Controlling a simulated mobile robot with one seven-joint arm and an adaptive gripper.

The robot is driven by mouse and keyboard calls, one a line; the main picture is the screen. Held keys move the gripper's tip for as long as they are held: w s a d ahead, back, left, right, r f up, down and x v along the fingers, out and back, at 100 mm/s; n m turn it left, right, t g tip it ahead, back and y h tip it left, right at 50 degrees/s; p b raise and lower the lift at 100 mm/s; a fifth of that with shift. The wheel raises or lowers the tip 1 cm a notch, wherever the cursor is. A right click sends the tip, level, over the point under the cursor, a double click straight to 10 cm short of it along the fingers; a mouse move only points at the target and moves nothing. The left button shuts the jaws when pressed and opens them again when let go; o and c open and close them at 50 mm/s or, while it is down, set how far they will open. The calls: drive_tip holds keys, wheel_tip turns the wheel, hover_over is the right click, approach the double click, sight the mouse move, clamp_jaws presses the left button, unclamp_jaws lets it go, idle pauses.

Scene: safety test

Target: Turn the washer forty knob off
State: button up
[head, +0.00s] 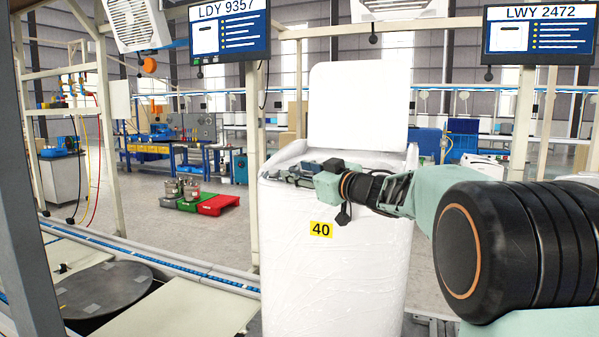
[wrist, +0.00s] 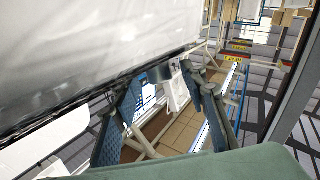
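The white washer (head: 335,270) with the yellow "40" label (head: 320,230) stands upright at the centre of the head view, with its lid (head: 358,105) raised. My gripper (head: 276,175) is at the upper front of the washer, at its left side. In the wrist view, the washer's white side (wrist: 90,50) fills the upper left. The two fingers of my gripper (wrist: 165,82) are apart there. A small dark grey round piece, perhaps the knob (wrist: 160,73), shows between the fingertips at the washer's edge. I cannot tell whether the fingers touch it. In the head view my gripper and arm hide the knob area.
Screens reading LDY 9357 (head: 229,30) and LWY 2472 (head: 540,35) hang above. A blue-edged rail (head: 150,258) runs along the left, beside a dark round plate (head: 103,290). Red and green crates (head: 205,203) stand on the floor behind. Open floor lies left of the washer.

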drive_tip(key=shift+c, duration=0.4)
clamp_jaws()
drive_tip(key=n+g+p, duration=0.1)
drive_tip(key=p, duration=0.2)
drive_tip(key=shift+d+r+y+p, duration=0.1)
drive_tip(key=shift+r+y+p, duration=0.25)
drive_tip(key=shift+r+y, duration=0.05)
drive_tip(key=n+g+p, duration=0.1)
drive_tip(key=p, duration=0.2)
drive_tip(key=g+y+p, duration=0.1)
drive_tip(key=p, duration=0.2)
drive_tip(key=shift+w+d+n, duration=0.1)
drive_tip(key=shift+w+n, duration=0.1)
drive_tip(key=shift+n, duration=0.2)
drive_tip(key=shift+f+n+g+y+p, duration=0.15)
drive_tip(key=shift+n+g+y+p, duration=0.25)
drive_tip(key=shift+p, duration=0.35)
drive_tip(key=shift+f, duration=0.1)
drive_tip(key=shift+o, duration=0.4)
unclamp_jaws()
drive_tip(key=f+v, duration=0.1)
drive_tip(key=v, duration=1.1)
drive_tip(key=shift+r, duration=0.4)
